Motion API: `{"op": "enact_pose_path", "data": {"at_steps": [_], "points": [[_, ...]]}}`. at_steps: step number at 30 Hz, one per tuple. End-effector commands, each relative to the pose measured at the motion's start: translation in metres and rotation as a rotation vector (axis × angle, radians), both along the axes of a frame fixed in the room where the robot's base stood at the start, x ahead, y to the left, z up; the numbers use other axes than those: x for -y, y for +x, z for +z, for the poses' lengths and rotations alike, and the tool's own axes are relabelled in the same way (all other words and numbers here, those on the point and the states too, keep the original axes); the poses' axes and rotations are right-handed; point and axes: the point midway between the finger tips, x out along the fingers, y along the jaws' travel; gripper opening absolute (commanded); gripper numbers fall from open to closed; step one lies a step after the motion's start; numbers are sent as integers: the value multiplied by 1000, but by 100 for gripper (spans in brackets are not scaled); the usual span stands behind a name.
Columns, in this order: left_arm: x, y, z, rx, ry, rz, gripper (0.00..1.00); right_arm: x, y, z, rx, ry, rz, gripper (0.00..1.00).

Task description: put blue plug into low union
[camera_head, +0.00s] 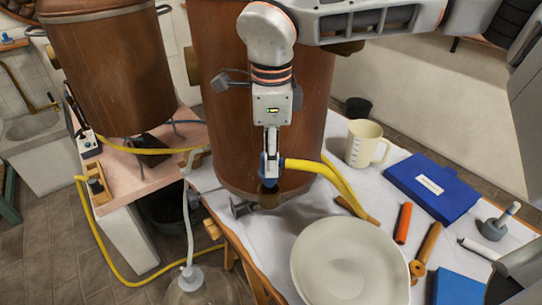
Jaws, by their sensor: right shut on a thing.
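My right gripper (271,148) reaches down in front of the large copper vessel (222,110). It is shut on the blue plug (263,170), which has a yellow hose (310,165) leading off to the right. Just below the plug is a dark brass fitting (268,199) low on the vessel, which looks like the low union. The plug is right above or at this fitting; I cannot tell whether they touch, as the gripper and plug cover part of the spot. My left gripper is not in view.
A large pale round dish (348,265) stands close in front. A cream measuring jug (364,145), blue case (432,188), red cylinder (403,223) and mortar (494,228) are to the right. A metal valve (241,208) sits left of the fitting. Another copper vessel (108,70) stands left.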

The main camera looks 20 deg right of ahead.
Motion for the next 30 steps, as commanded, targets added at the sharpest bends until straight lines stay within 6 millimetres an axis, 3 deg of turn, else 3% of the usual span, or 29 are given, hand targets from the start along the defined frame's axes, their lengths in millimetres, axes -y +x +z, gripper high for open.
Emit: {"op": "enact_pose_path", "data": {"at_steps": [30], "points": [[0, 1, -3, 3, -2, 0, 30, 0, 0, -11, 0, 0, 0, 2]]}}
